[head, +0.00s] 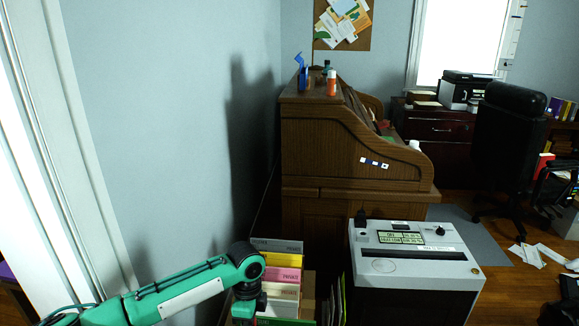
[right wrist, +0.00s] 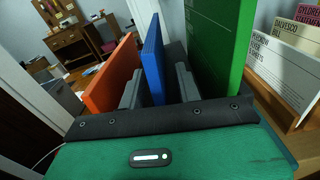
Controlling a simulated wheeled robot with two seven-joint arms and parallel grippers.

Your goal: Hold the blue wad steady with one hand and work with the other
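In the right wrist view a thick blue wad (right wrist: 153,55) stands upright between the two grey fingers of my right gripper (right wrist: 160,90). The fingers sit close on both sides of it, and the gripper looks shut on it. An orange wad or folder (right wrist: 112,78) stands left of the fingers and a large green one (right wrist: 222,45) stands right of them. In the head view my green left arm reaches in from the lower left and bends down beside the folders; its gripper is out of sight. My right gripper and the blue wad do not show in the head view.
A white-topped shredder (head: 415,250) with a display and knob stands right of several labelled folders (head: 277,275). A wooden roll-top desk (head: 340,150) is behind. A black chair (head: 503,130) and loose papers (head: 527,255) are at the right. A wall is close on the left.

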